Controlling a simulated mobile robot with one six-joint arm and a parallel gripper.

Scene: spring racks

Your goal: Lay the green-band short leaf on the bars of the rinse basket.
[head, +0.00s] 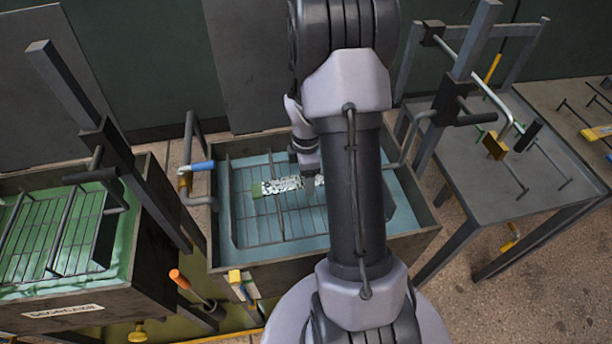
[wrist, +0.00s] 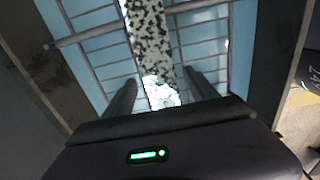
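The green-band short leaf, a flat strip speckled black and white, is over the rinse basket in the middle tank. In the head view the leaf (head: 282,185) has its green band at the left end; its right end goes behind my arm. It appears to lie on the bars. In the wrist view the leaf (wrist: 150,40) runs away from me between my fingers. My gripper (wrist: 162,78) is open, with a gap on each side of the leaf. The rinse basket (head: 240,222) has thin grey bars above blue liquid; its right part is hidden by my arm.
A tank with green liquid (head: 122,240) and its own rack stands at the left, labelled. A grey table (head: 510,165) with a post and hooked rods stands at the right. A bent pipe with a blue grip (head: 202,166) rises at the middle tank's left edge.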

